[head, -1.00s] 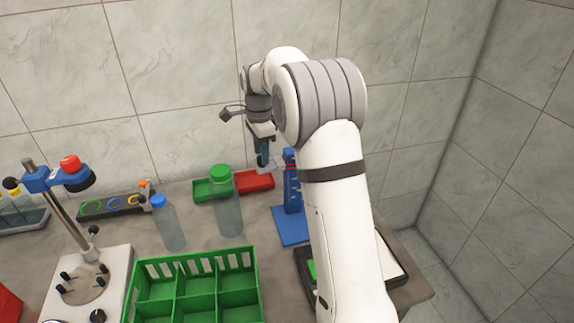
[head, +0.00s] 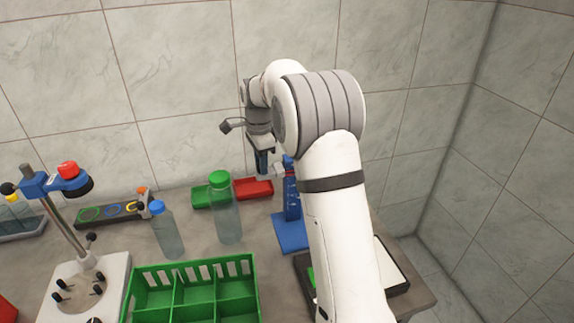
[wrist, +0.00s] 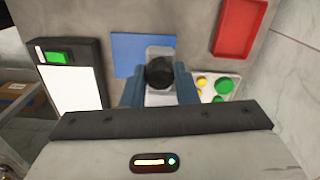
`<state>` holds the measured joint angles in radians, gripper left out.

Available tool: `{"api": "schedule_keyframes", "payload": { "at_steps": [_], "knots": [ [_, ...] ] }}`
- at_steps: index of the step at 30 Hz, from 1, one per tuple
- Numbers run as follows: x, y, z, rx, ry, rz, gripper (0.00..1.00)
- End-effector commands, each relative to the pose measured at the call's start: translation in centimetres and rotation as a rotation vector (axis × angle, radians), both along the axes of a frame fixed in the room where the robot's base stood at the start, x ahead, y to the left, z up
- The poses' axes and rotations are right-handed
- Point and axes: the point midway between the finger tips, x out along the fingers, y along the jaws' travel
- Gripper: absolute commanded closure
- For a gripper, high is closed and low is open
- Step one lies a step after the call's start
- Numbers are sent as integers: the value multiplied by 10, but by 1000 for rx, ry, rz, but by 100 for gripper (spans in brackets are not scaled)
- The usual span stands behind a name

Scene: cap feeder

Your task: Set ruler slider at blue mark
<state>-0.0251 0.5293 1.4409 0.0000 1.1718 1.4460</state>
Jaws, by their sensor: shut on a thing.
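A blue ruler stand (head: 292,206) stands upright near the back of the bench. Its flat blue base (head: 291,233) also shows in the wrist view (wrist: 130,52). A pale slider (head: 280,170) sits at the upper part of the post, with a red mark just beside it. In the wrist view a dark round knob (wrist: 160,73) is in front of the clear slider plate (wrist: 158,52). My gripper (wrist: 160,86) has its blue fingers shut on this knob. In the head view my gripper (head: 262,165) is left of the post. I cannot make out the blue mark.
A green-capped bottle (head: 224,212) stands left of the stand, before a green tray and a red tray (head: 254,188). A green divided crate (head: 196,285) is in front. A black-framed panel (wrist: 75,75) lies right of the stand in the head view. The wall is close behind.

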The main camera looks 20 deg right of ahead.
Motion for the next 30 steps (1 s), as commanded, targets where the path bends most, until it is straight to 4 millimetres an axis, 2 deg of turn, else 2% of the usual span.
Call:
{"api": "schedule_keyframes", "payload": {
  "at_steps": [30],
  "knots": [
    [0,1,-49,0,0,1,93]
  ]
}}
